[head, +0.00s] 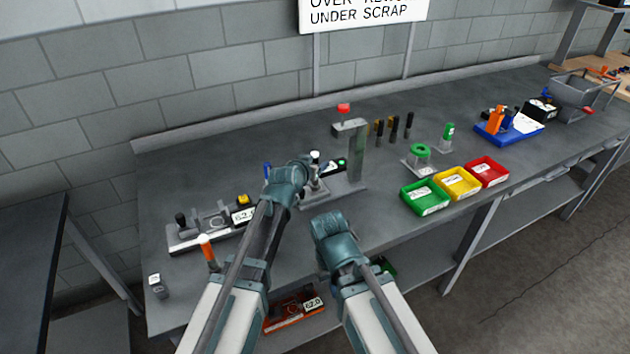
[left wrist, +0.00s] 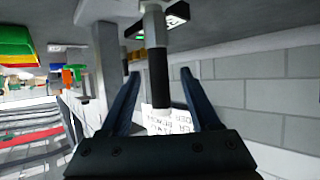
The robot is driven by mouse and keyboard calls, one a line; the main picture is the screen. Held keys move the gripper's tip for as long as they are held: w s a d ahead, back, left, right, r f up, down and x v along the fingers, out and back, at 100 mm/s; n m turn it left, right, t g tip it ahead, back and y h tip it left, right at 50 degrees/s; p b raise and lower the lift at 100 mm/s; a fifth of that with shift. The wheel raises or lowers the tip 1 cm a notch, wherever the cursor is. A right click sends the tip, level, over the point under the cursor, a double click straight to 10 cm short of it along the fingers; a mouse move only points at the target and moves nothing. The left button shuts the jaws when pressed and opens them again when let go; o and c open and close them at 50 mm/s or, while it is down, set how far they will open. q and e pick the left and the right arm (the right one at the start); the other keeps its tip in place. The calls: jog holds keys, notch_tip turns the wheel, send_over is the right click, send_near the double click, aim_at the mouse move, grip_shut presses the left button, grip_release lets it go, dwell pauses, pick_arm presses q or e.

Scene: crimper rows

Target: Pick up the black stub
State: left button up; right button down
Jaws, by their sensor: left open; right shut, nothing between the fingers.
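The black stub (left wrist: 158,62) stands between the two fingers of my left gripper (left wrist: 160,76) in the left wrist view. It is a dark upright cylinder with a pale end and a grey holder at its other end. The fingers are open, with a gap on both sides of it. In the head view, its pale-topped end (head: 315,155) shows just beside my left gripper (head: 300,168), whose fingers are mostly hidden there. My right gripper (head: 328,226) is lower, over the bench's front part, apart from the stub; it is shut and empty.
A grey press post (head: 357,155) with a red knob stands close right of my left gripper. Green (head: 432,208), yellow (head: 472,194) and red (head: 502,180) bins sit to the right. A labelled fixture (head: 185,238) lies left. Several dark upright pieces (head: 393,132) stand behind the post.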

pick_arm(q)
jog(key=shift+w, duration=0.1)
jog(key=shift+c, duration=0.4)
grip_shut()
dwell(0.9)
